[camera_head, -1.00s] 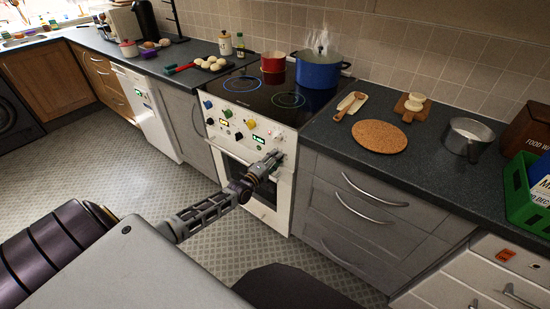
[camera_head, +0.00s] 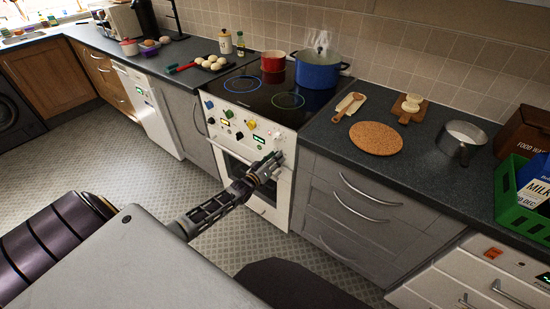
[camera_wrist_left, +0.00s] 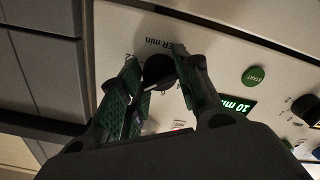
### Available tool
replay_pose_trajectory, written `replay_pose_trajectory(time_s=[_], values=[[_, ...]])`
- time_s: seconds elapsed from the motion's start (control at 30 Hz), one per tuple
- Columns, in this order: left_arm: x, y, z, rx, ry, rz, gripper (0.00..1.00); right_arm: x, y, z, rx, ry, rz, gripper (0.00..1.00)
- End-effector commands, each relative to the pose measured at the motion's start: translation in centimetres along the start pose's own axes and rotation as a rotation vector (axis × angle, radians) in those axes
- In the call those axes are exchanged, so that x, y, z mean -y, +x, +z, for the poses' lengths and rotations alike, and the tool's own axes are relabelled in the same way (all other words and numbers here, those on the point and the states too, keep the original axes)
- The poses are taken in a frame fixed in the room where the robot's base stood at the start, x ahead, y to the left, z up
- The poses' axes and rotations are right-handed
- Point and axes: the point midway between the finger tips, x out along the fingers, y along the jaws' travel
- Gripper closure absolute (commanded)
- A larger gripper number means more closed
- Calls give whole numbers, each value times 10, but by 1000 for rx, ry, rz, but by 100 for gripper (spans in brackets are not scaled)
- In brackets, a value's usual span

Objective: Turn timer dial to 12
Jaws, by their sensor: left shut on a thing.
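The timer dial (camera_wrist_left: 158,69) is a dark round knob on the stove's white front panel, with the partly covered lettering "ER min" above it in the left wrist view. The green display (camera_wrist_left: 236,104) beside it reads 10 min. My left gripper (camera_wrist_left: 160,75) has its fingers on both sides of the dial and is shut on it. In the head view my left gripper (camera_head: 275,160) is at the right end of the stove panel and hides the dial. The dial's scale is mostly covered by the fingers. My right gripper is not in view.
A green START button (camera_wrist_left: 257,75) is close to the gripper. The stove (camera_head: 232,118) has several other knobs. A steaming blue pot (camera_head: 318,70) and a red pot (camera_head: 273,62) stand on its hob. A cork mat (camera_head: 377,138) lies on the right counter.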

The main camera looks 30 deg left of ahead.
Motion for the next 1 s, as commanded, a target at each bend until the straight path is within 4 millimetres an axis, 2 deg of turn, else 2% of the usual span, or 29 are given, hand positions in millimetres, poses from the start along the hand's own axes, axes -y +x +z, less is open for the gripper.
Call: replay_pose_trajectory(time_s=[0.4,0.73,1.0], values=[[0,0,1,4,393,-1,91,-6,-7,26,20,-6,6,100],[0,0,1,3,686,0,91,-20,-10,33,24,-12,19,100],[0,0,2,3,841,0,91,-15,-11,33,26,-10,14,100]])
